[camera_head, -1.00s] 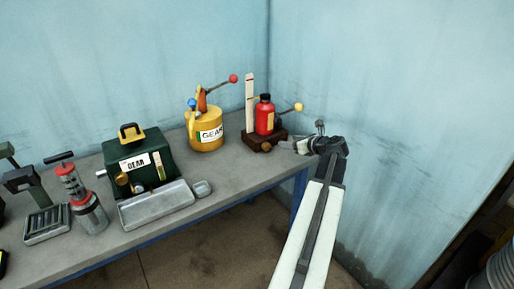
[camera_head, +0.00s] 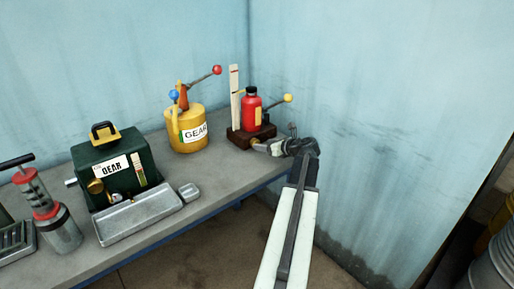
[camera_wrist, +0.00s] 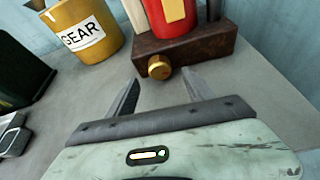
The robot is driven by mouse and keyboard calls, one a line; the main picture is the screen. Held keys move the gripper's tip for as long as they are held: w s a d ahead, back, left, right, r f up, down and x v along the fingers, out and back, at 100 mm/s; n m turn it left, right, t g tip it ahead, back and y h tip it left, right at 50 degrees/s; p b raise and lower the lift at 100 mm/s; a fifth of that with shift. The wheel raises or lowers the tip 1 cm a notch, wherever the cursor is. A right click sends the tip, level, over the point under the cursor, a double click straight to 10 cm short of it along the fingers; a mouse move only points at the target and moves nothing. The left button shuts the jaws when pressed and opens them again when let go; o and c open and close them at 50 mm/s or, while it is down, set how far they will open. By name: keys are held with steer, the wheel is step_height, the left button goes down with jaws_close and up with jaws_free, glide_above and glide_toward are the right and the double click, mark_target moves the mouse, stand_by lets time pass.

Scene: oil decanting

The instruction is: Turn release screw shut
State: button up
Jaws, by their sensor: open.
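The release screw (camera_wrist: 160,72) is a round brass knob on the front of a dark brown base block (camera_wrist: 205,46). The block carries a red bottle jack (camera_head: 251,112) near the back corner of the bench. My gripper (camera_wrist: 163,84) is open in the wrist view, its two fingers pointing at the block. The knob sits between and just beyond the fingertips, and I cannot tell whether they touch it. In the head view my gripper (camera_head: 262,147) reaches the front of the block and hides most of the knob.
A yellow can marked GEAR (camera_head: 187,128) stands left of the jack. A striped white stick (camera_head: 235,97) stands beside the red bottle, and a yellow-knobbed lever (camera_head: 288,98) sticks out right.

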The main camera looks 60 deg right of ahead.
mark_target(258, 152)
steer(key=b+x, duration=0.1)
steer(key=x, duration=0.3)
steer(key=shift+w+d+f, duration=0.1)
steer(key=shift+w+f, duration=0.1)
steer(key=shift+w, duration=0.1)
steer(key=shift+r, duration=0.1)
steer(key=shift+c, duration=0.3)
steer(key=c, duration=1)
steer(key=shift+w+a, duration=0.15)
steer(key=shift+a, duration=0.1)
jaws_close()
steer(key=shift+d, duration=0.1)
steer(key=shift+n+h, duration=0.7)
steer(key=shift+n, duration=0.3)
steer(key=shift+n+g+h+b, duration=0.4)
steer(key=shift+n+h+b, duration=0.25)
steer(key=shift+n, duration=0.35)
